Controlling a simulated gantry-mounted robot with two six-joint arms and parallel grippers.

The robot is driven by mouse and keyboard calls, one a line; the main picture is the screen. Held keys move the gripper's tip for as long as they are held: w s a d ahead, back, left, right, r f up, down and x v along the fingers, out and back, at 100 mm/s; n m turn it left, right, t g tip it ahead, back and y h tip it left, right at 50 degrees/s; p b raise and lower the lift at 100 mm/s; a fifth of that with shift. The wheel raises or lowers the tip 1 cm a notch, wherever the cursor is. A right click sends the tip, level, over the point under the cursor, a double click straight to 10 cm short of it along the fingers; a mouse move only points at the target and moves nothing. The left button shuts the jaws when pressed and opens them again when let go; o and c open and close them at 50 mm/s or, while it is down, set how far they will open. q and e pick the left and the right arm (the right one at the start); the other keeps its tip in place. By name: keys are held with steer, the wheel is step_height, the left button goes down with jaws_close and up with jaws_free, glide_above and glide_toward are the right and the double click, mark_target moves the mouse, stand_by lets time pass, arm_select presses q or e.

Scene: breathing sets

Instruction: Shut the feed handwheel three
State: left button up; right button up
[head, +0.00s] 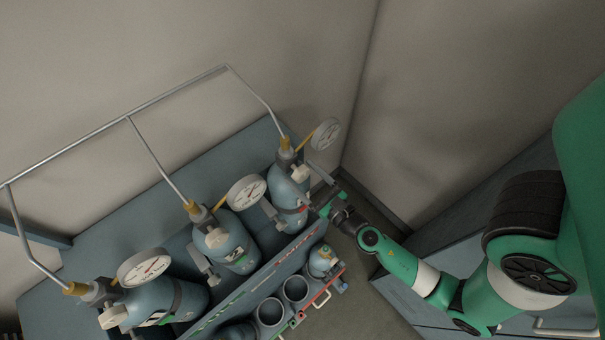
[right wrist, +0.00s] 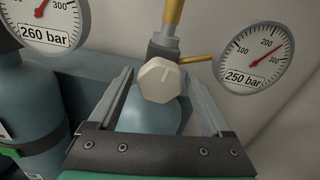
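The third feed handwheel is a cream faceted knob (right wrist: 159,80) on the valve of the rightmost blue-grey cylinder (head: 289,188). In the head view the knob (head: 301,173) looks small and partly crowded by the gripper. My right gripper (right wrist: 160,92) is open, with one finger on each side of the knob in the right wrist view and visible gaps between. In the head view the right gripper (head: 318,182) reaches the cylinder's top from the right. The gauge beside this valve (right wrist: 254,52) reads about 250 bar. My left gripper is not in view.
Two more cylinders with gauges stand to the left, the middle one (head: 225,244) and the front-left one (head: 166,303). A metal rail (head: 128,118) runs above them. Pipes rise from each valve. A rack with round holders (head: 296,289) sits in front. Walls close in behind.

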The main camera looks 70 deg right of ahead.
steer(key=c, duration=1.1)
steer(key=shift+m, duration=0.3)
